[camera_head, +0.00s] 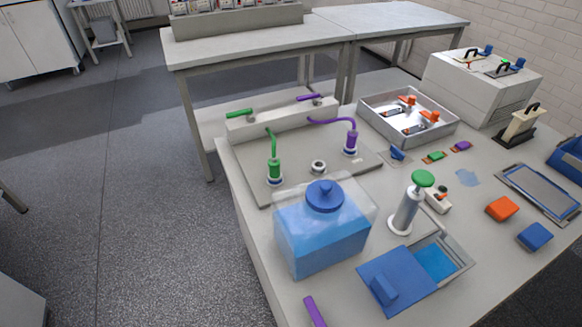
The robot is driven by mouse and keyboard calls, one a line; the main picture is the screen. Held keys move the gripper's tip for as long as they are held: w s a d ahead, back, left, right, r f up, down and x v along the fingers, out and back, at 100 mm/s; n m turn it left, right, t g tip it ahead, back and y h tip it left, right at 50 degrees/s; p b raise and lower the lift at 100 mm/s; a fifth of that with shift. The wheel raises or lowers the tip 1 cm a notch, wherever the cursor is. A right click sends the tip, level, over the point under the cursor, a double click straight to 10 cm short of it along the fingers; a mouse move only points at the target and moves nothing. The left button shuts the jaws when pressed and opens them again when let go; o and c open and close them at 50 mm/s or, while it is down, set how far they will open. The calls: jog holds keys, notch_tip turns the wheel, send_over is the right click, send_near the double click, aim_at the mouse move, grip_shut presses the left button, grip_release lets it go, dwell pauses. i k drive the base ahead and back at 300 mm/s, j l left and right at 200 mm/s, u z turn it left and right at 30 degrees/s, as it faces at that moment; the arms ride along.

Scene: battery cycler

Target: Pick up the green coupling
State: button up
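A green cylinder (274,170) on the end of a green hose looks like the green coupling. It stands upright in a white and blue ring on the left part of a grey plate (330,184). The green hose (271,142) rises from its top to a pale raised block (285,121) behind it. A matching purple cylinder (351,143) on a purple hose stands upright to its right. A small metal ring-shaped fitting (318,167) sits between them. My gripper is not in view.
A blue liquid tank (322,235) with a blue lid stands just in front of the plate. Right of it are a green-topped white cylinder (406,212) and a blue-lidded tray (398,283). A metal tray (366,117) is behind right. Floor is open to the left.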

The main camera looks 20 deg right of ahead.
aim_at(274, 165)
jog(key=j+z, duration=0.15)
jog(key=z, duration=0.2)
jog(key=i+j+z, duration=0.1)
jog(key=z, duration=0.25)
jog(key=k+j+z, duration=0.1)
jog(key=j+z, duration=0.4)
jog(key=j, duration=2.25)
